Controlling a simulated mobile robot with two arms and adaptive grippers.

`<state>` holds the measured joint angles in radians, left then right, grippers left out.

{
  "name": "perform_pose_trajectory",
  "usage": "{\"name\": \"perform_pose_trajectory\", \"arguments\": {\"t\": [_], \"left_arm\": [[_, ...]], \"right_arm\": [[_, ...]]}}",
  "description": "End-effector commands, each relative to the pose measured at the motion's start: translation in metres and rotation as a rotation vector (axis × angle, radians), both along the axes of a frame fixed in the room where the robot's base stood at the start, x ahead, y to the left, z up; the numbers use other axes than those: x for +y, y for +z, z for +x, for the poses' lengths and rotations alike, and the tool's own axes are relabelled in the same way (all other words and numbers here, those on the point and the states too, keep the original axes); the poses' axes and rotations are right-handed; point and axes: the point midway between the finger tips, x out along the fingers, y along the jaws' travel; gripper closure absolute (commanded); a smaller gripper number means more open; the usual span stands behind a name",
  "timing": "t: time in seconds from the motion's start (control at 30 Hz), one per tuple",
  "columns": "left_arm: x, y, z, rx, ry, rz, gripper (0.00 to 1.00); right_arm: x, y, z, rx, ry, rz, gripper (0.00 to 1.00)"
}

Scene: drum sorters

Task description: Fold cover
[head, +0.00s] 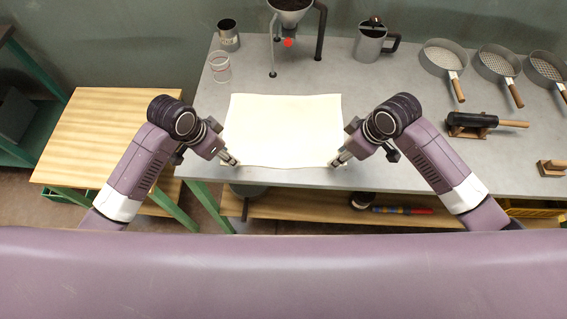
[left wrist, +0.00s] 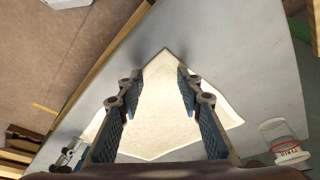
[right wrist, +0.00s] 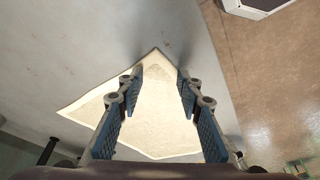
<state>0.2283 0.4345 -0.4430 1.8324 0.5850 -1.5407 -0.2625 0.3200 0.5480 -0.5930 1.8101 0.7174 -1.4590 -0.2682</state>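The cover (head: 284,128) is a cream sheet lying flat and spread out on the grey table, near its front edge. My left gripper (head: 234,161) is at the cover's front left corner. In the left wrist view, its fingers (left wrist: 160,76) are apart, with a corner of the cover (left wrist: 163,112) showing between them. My right gripper (head: 336,161) is at the front right corner. In the right wrist view, its fingers (right wrist: 160,76) are apart around another corner of the cover (right wrist: 155,112). I cannot tell whether either gripper touches the cloth.
A glass (head: 220,68), a metal cup (head: 228,36), a funnel stand (head: 289,8) and a metal jug (head: 370,42) stand behind the cover. Several sieves (head: 442,58) and a dark wooden-handled tool (head: 464,122) lie on the right. A wooden side table (head: 100,135) is at left.

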Motion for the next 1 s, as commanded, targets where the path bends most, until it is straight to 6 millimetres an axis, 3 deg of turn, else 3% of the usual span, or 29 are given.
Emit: {"name": "perform_pose_trajectory", "arguments": {"t": [0.57, 1.0], "left_arm": [[-0.0001, -0.0132, -0.0002, -0.001, 0.0, 0.001, 0.67], [-0.0003, -0.0127, -0.0006, 0.001, 0.0, 0.001, 0.91]], "right_arm": [[-0.0001, -0.0133, -0.0005, 0.001, 0.0, -0.001, 0.67], [0.0001, -0.0128, -0.0008, 0.002, -0.001, -0.001, 0.91]]}}
